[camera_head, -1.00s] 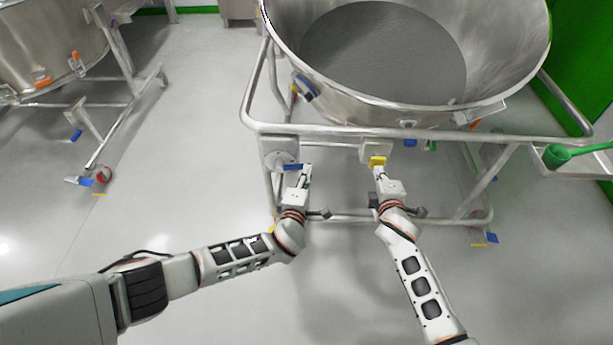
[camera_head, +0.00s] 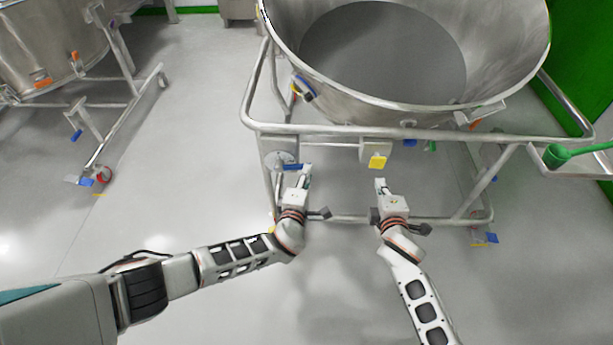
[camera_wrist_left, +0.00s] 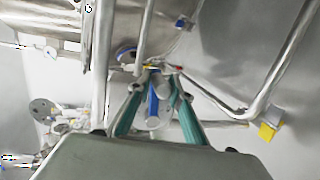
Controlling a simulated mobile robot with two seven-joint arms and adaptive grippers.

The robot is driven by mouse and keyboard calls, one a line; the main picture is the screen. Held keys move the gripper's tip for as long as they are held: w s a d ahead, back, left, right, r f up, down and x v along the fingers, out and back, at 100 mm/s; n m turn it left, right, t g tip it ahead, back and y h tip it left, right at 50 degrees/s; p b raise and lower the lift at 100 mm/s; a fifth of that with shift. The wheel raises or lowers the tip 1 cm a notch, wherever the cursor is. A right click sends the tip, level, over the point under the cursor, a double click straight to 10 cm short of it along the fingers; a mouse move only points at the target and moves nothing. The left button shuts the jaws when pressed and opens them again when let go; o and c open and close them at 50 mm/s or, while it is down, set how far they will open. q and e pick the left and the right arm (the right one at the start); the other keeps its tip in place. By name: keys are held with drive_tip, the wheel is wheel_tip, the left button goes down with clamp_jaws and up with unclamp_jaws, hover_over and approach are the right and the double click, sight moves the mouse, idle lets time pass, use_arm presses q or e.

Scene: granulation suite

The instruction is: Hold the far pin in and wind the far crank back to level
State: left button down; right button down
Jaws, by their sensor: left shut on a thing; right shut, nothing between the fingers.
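The crank, with a blue arm (camera_head: 292,167) on a round grey hub (camera_head: 279,158), is on the tub frame's left side, its arm pointing right and looking roughly level. My left gripper (camera_head: 305,173) is shut at the arm's right end; the blue arm (camera_wrist_left: 153,102) shows between its teal fingers (camera_wrist_left: 152,82) in the left wrist view, where the exact grip is hard to see. The yellow pin (camera_head: 377,162) is under a small box on the front rail; it also shows in the left wrist view (camera_wrist_left: 267,132). My right gripper (camera_head: 380,182) is shut and empty just below the pin, apart from it.
The steel tub (camera_head: 480,80) of grey powder stands in the tubular frame (camera_head: 330,131) above both grippers. A side tray (camera_head: 585,165) with a green scoop (camera_head: 556,156) is at right. Another tub (camera_head: 50,50) on wheels is at left. Floor between is clear.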

use_arm(q)
drive_tip(key=shift+w+r, duration=0.15)
drive_tip(key=c, duration=1.8)
unclamp_jaws()
drive_tip(key=shift+o, duration=0.2)
drive_tip(key=s, duration=1)
drive_tip(key=shift+s+f, duration=0.15)
drive_tip(key=shift+f, duration=0.05)
